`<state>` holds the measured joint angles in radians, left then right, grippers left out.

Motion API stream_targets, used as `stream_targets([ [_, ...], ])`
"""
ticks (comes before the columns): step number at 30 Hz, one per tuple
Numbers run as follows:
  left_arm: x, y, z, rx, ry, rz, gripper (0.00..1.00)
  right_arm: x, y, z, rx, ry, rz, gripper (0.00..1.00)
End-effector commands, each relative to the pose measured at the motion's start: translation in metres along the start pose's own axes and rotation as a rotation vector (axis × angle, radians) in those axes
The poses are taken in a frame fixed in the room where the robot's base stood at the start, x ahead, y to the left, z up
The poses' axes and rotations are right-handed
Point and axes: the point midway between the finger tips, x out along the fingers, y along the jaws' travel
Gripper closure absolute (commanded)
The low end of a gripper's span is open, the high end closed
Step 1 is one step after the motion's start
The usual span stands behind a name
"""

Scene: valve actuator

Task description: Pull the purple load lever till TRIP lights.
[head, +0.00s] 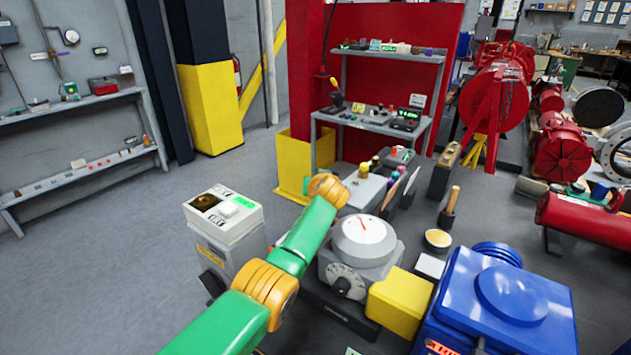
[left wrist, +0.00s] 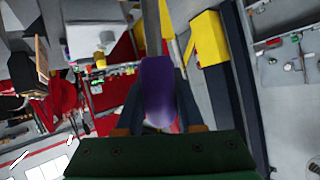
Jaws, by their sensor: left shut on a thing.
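In the left wrist view a purple lever grip (left wrist: 157,92) stands between the two dark fingers of my left gripper (left wrist: 159,80), which is shut on it. In the head view my green and orange left arm reaches over the bench, and its orange wrist hides the gripper; I cannot pick out the lever there. A white-topped box (head: 225,215) with a dark amber lamp (head: 203,201) and a lit green patch (head: 243,202) stands left of the arm. The amber lamp looks unlit; its lettering is too small to read surely. My right gripper is not in view.
A round dial gauge (head: 364,240) with a red needle sits just right of my arm. A yellow block (head: 399,302) and a big blue housing (head: 500,305) stand at the front right. Small knobs and upright tools crowd the bench behind. Open grey floor (head: 110,270) lies at left.

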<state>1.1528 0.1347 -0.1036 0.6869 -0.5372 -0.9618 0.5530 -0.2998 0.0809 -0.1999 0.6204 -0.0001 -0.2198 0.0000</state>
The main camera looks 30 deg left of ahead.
Motion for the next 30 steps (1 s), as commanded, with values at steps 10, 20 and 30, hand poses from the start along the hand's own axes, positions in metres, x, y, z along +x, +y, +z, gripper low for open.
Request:
stream_targets([
  [10,0.001,0.001,0.002,0.002,-0.005,0.000,1.00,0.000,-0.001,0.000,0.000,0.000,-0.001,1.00],
  [20,0.000,0.000,0.001,0.001,-0.003,0.000,0.33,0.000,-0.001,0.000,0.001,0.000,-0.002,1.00],
  [30,-0.017,0.001,0.000,0.000,0.000,0.001,0.33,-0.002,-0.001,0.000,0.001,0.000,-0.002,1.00],
])
